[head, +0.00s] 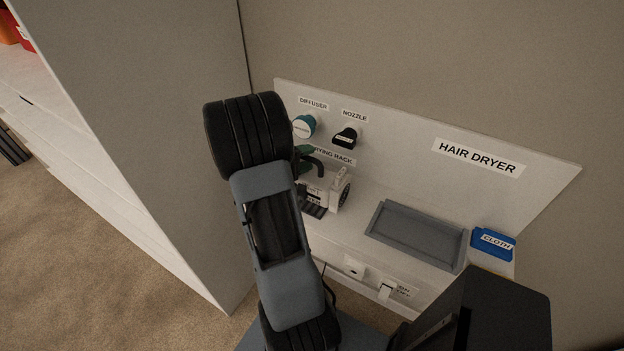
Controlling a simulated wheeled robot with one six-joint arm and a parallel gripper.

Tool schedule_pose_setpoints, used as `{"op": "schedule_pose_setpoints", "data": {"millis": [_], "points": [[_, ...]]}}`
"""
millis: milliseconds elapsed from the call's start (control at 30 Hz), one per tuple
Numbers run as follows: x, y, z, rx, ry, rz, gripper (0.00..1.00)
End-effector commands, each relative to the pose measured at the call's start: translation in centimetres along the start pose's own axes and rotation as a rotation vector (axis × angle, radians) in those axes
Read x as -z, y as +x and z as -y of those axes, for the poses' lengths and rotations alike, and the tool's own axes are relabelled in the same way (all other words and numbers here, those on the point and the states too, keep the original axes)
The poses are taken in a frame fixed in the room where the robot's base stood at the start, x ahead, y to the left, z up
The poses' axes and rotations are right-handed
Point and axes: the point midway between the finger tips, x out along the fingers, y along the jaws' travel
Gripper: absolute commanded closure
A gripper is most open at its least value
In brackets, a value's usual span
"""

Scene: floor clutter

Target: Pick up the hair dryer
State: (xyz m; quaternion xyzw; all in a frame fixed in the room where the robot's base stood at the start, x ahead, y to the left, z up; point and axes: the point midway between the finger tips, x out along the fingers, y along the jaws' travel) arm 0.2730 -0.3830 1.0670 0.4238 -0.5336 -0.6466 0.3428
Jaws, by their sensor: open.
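What looks like the hair dryer (341,190) is a pale body with a round, grille-like end. It is on the white station, below the DRYING RACK label and left of the grey tray. My arm, in front of it, hides its left part. Dark curved and green parts show just above it, and a dark ribbed part just below; I cannot tell what they belong to. My arm rises through the middle of the view. My gripper cannot be made out; the arm's far end is hidden behind its nearer links.
The white back panel (400,150) carries a teal diffuser (305,126) and a black nozzle (345,138). A tall cabinet side (170,130) stands close on the left.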

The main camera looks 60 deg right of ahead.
Motion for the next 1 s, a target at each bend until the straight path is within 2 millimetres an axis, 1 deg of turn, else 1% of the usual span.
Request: {"op": "schedule_pose_setpoints", "data": {"millis": [267, 367, 767, 800, 1000], "points": [[0.03, 0.27, 0.02, 0.000, 0.000, -0.001, 0.52], [0.02, 0.27, 0.02, 0.000, 0.000, -0.001, 0.60], [0.02, 0.25, 0.01, 0.000, 0.000, -0.001, 0.98], [0.02, 0.25, 0.01, 0.000, 0.000, -0.001, 1.00], [0.02, 0.25, 0.01, 0.000, 0.000, -0.001, 1.00]]}}
